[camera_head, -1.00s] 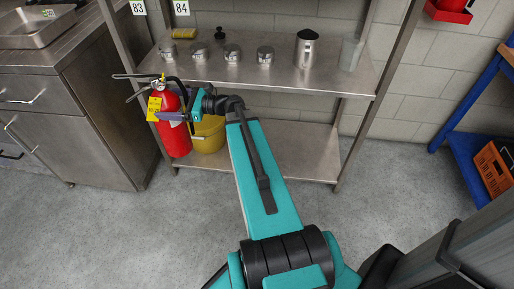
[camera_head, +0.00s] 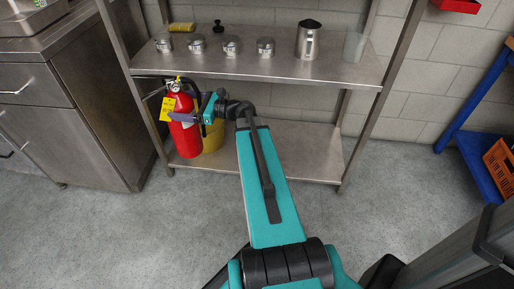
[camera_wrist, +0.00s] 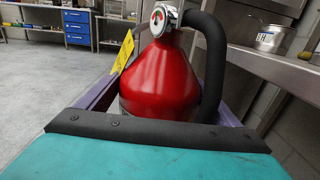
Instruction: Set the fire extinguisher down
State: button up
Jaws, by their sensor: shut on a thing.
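The red fire extinguisher (camera_head: 181,138) with a yellow tag (camera_head: 167,108) is upright at the left end of the steel rack, its top just under the upper shelf's front edge. My gripper (camera_head: 184,117) is shut around its upper body. In the wrist view the purple fingers flank the red cylinder (camera_wrist: 162,75), with its gauge and black hose above. Its base overlaps the left part of the lower shelf (camera_head: 290,150) in the head view. I cannot tell whether the base touches that shelf.
A yellow bucket (camera_head: 213,138) stands on the lower shelf, close behind and right of the extinguisher. The lower shelf is bare further right. The upper shelf (camera_head: 260,65) holds several tins and a steel jug (camera_head: 308,40). A steel cabinet (camera_head: 75,120) stands left.

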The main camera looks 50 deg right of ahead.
jog(key=s+d+f+m+t+h+b, duration=0.1)
jog(key=s+d+f+m+h+b, duration=0.2)
jog(key=d, duration=0.5)
jog(key=s+d+f+t+h+b, duration=0.1)
jog(key=s+d+f+b, duration=0.2)
jog(key=d+f, duration=0.35)
jog(key=s+d+f+m+t+h+b, duration=0.1)
jog(key=s+d+f+m+h+b, duration=0.2)
jog(key=d, duration=0.5)
jog(key=s+d+f+m+h, duration=0.2)
jog(key=s+d+f+h, duration=0.2)
jog(key=s+d, duration=0.8)
jog(key=s+d+f+m+g+h+b, duration=0.1)
jog(key=s+d+f+m+h, duration=0.2)
jog(key=s+d, duration=0.9)
jog(key=shift+s+d+f+h+b, duration=0.3)
jog(key=shift+s+f+h, duration=1)
jog(key=shift+f, duration=0.4)
jog(key=shift+w, duration=0.15)
jog(key=w+d+f+b, duration=0.1)
jog(key=w+b, duration=0.4)
jog(key=w, duration=1)
jog(key=shift+w+d+f+b, duration=0.25)
jog(key=shift+w+d+b, duration=0.15)
jog(key=shift+d, duration=0.1)
jog(key=shift+f, duration=0.15)
